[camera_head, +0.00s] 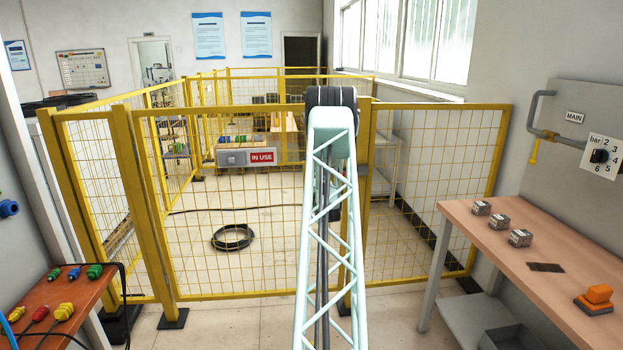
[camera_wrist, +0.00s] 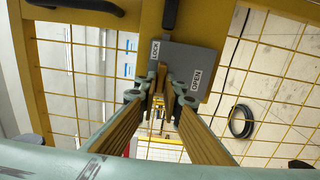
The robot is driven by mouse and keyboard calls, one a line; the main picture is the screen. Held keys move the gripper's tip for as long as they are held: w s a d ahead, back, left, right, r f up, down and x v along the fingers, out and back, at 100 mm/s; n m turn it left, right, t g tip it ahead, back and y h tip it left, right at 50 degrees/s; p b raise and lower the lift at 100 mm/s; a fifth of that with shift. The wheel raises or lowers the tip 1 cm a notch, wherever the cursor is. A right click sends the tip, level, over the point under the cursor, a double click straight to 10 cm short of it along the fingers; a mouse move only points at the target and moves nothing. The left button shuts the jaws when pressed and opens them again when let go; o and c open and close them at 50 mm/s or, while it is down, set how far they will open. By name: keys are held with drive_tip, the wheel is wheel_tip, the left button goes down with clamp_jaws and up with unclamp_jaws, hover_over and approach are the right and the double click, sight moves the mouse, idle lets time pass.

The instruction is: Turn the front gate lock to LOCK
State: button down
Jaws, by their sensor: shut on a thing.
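The front gate's yellow frame (camera_wrist: 88,17) crosses the top of the wrist view. Its grey lock plate (camera_wrist: 180,56) carries a LOCK label (camera_wrist: 154,55) on the left and an OPEN label (camera_wrist: 196,80) on the right. My gripper (camera_wrist: 165,92) reaches up to the plate. Its fingertips are closed on the lock knob, between and below the two labels. The knob is mostly hidden by the fingertips, so which label it points to is unclear. In the head view the yellow mesh gate (camera_head: 250,108) stands upright, and my arm hides the lock and gripper.
A black coiled hose (camera_head: 233,238) lies on the floor behind the fence. A wooden bench (camera_head: 530,262) with metal blocks stands at right. A small table (camera_head: 60,298) with coloured connectors stands at left. A red IN USE sign (camera_head: 262,157) shows beyond the mesh.

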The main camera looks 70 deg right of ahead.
drive_tip(key=shift+r, duration=0.1)
drive_tip(key=c, duration=2.7)
unclamp_jaws()
drive_tip(key=shift+c, duration=0.2)
drive_tip(key=shift+a, duration=0.1)
drive_tip(key=v, duration=1.1)
drive_tip(key=shift+a, duration=0.35)
drive_tip(key=shift+s, duration=0.1)
